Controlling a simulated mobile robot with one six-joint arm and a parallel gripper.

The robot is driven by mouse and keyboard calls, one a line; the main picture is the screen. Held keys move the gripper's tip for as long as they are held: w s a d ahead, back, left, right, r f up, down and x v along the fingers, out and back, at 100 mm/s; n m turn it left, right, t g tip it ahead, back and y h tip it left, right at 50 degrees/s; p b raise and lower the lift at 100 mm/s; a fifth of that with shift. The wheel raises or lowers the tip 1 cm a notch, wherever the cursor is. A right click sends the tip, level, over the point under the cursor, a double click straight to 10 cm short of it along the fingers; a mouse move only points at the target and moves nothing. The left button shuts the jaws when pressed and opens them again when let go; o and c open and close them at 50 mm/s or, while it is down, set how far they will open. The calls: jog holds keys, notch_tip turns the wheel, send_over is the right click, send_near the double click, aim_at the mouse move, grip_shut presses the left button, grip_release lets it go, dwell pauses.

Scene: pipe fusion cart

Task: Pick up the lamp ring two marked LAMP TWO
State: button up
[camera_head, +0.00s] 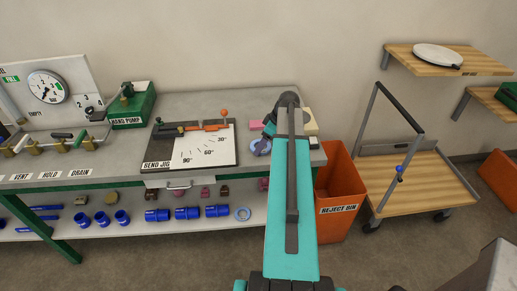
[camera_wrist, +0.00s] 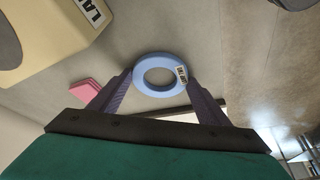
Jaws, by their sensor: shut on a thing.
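The light blue lamp ring (camera_wrist: 138,83) is between the two purple-grey fingers of my gripper (camera_wrist: 159,80) in the wrist view. The fingers close on its outer sides. A small pale label with dark marks sits on its right side, too small to read surely. In the head view a light blue ring (camera_head: 261,147) shows at the bench's right end, beside my arm. My arm hides most of my gripper there. I cannot tell whether the ring touches the bench.
A cream block (camera_wrist: 45,38) with a partly visible label starting "LA" is close by. A pink piece (camera_wrist: 84,92) lies near the fingers. The bend jig (camera_head: 160,152) is left of my arm; the orange reject bin (camera_head: 340,180) stands right of the bench.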

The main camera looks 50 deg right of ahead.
jog(key=shift+r, duration=0.2)
jog(key=shift+r+b, duration=1)
jog(key=shift+r, duration=0.4)
jog(key=shift+s+a+r, duration=0.1)
jog(key=shift+s+a, duration=0.1)
jog(key=shift+s, duration=0.1)
jog(key=s+a+r+b, duration=0.1)
jog(key=s+a+b, duration=0.4)
jog(key=s, duration=0.6)
jog(key=shift+a+b, duration=0.4)
jog(key=shift+a, duration=0.25)
jog(key=shift+s+b, duration=0.1)
jog(key=shift+b, duration=0.35)
jog(key=b, duration=0.3)
jog(key=shift+s, duration=0.2)
jog(key=s+a+b, duration=0.1)
jog(key=b, duration=0.4)
jog(key=shift+s+r+b, duration=0.1)
jog(key=shift+b, duration=0.3)
jog(key=shift+s+a+r+b, duration=0.15)
jog(key=shift+s+r+b, duration=0.1)
jog(key=shift+b, duration=0.55)
